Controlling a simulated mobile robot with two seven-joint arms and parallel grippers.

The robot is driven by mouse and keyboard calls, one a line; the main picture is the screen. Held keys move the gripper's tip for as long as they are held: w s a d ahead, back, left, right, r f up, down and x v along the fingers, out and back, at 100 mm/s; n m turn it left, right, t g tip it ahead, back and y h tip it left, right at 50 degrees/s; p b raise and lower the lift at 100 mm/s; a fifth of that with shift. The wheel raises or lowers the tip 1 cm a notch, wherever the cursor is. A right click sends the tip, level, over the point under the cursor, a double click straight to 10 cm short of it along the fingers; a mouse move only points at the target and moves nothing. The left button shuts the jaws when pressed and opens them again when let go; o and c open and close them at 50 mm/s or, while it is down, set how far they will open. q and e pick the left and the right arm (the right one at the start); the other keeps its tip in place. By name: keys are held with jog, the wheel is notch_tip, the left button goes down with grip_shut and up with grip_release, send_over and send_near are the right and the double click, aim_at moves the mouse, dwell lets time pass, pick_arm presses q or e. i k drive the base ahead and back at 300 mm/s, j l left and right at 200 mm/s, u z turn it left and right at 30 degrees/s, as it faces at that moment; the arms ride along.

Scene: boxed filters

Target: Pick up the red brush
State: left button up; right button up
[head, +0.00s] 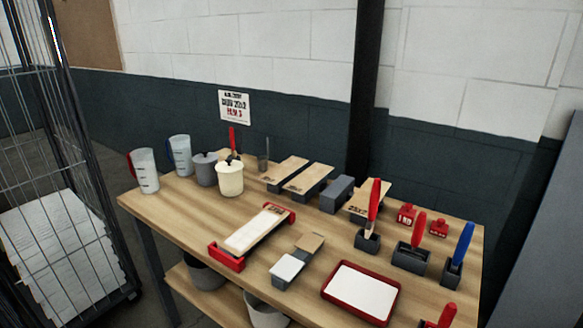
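Several red-handled tools stand on the wooden table (185,215), and I cannot tell which one the task means. One red brush (374,200), with pale bristles below its handle, stands upright in a small dark holder (367,241). A shorter red-handled tool (419,224) stands in a wider dark holder (410,258) to its right. Another red handle (446,316) is cut off by the bottom edge. A red-handled tool (232,138) also stands behind the pots at the back. Neither of my grippers is in view.
A blue-handled tool (463,243) stands in a holder at the right edge. A red tray with a white surface (325,291) lies at the front. Jugs and lidded pots (229,180) are at the back left. A wire cage (62,150) stands left of the table.

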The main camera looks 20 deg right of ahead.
aim_at(374, 196)
jog(key=z, duration=1.5)
jog(key=k+j+z, duration=0.1)
jog(key=z, duration=0.25)
jog(key=k+j, duration=0.25)
jog(key=j, duration=0.3)
